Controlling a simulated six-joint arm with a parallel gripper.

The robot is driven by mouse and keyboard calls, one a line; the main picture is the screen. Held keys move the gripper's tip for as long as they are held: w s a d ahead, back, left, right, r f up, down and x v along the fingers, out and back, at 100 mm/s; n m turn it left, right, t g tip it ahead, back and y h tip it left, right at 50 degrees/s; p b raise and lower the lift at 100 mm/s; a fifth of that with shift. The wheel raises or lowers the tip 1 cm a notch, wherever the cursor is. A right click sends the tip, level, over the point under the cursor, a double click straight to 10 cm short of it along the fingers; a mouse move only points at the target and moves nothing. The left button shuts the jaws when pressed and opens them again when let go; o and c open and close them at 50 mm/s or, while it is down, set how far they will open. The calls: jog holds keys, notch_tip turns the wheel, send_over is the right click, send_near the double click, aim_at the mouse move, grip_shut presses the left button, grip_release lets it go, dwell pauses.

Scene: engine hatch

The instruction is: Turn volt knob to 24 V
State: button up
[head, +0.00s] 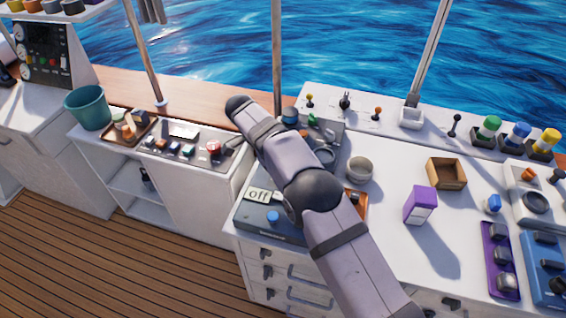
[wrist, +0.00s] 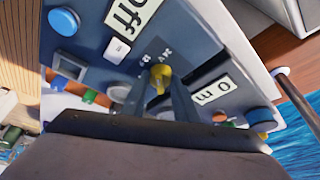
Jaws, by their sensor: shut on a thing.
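The volt knob (wrist: 160,72) is small and yellow and sits on a dark blue-grey panel (wrist: 203,65) in the wrist view. Small white marks are printed beside it; one seems to read 24 V, and the others are too small to read surely. My gripper (wrist: 158,85) is shut on the knob, one finger on each side. The fingers hide part of the knob, and I cannot tell which mark it points to. In the head view my arm covers the knob and the gripper; the panel's front corner (head: 248,222) shows.
Near the knob are an "Off" label (wrist: 128,12), a white switch (wrist: 117,49), a "0 m" label (wrist: 213,91) and blue buttons (wrist: 63,20) (wrist: 262,120). On the counter to the right stand a grey bowl (head: 359,169), a purple carton (head: 420,205) and a wooden box (head: 446,173).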

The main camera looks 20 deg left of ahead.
jog(key=shift+m+p, duration=0.45)
jog(key=shift+m, duration=0.05)
jog(key=o, duration=1.1)
jog(key=shift+a+r, duration=0.1)
jog(key=shift+a+r, duration=0.15)
jog(key=shift+r, duration=0.2)
jog(key=p+v, duration=0.2)
jog(key=v, duration=0.2)
jog(key=shift+r, duration=0.3)
jog(key=p+v, duration=0.1)
jog(key=p, duration=0.3)
jog(key=shift+s+a+r, duration=0.1)
jog(key=shift+a+r, duration=0.1)
jog(key=shift+r, duration=0.15)
